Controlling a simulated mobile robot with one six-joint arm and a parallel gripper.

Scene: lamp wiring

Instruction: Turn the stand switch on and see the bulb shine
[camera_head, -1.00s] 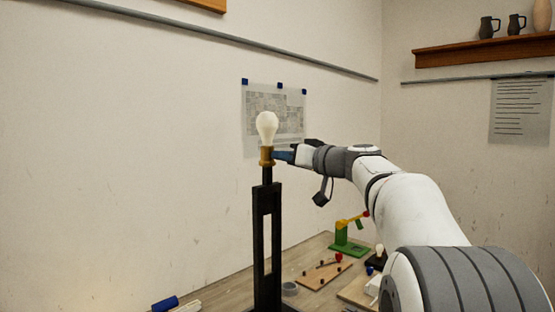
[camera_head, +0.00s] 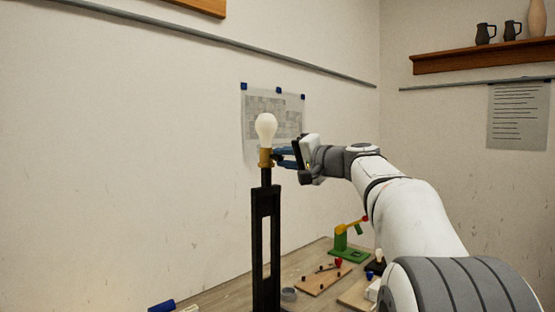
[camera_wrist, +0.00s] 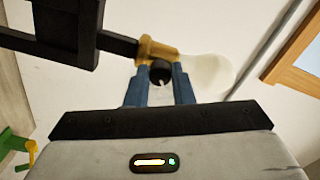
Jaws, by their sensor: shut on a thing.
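The pale bulb (camera_head: 266,128) sits upright in a brass socket (camera_head: 265,158) on top of the black stand (camera_head: 264,215). My gripper (camera_head: 280,157) reaches the socket from the right. In the wrist view, the blue fingers of my gripper (camera_wrist: 160,75) are shut on a round black switch knob (camera_wrist: 160,72) at the side of the brass socket (camera_wrist: 155,50). The bulb (camera_wrist: 208,75) shows there too, pale beside the fingers. I cannot tell from its even, whitish look whether it is lit.
A wooden table (camera_head: 236,290) below carries a green and yellow device (camera_head: 348,245), a small board (camera_head: 322,280) and a blue item (camera_head: 161,306). A paper sheet (camera_head: 273,115) hangs on the wall behind the bulb. A shelf (camera_head: 483,54) is at upper right.

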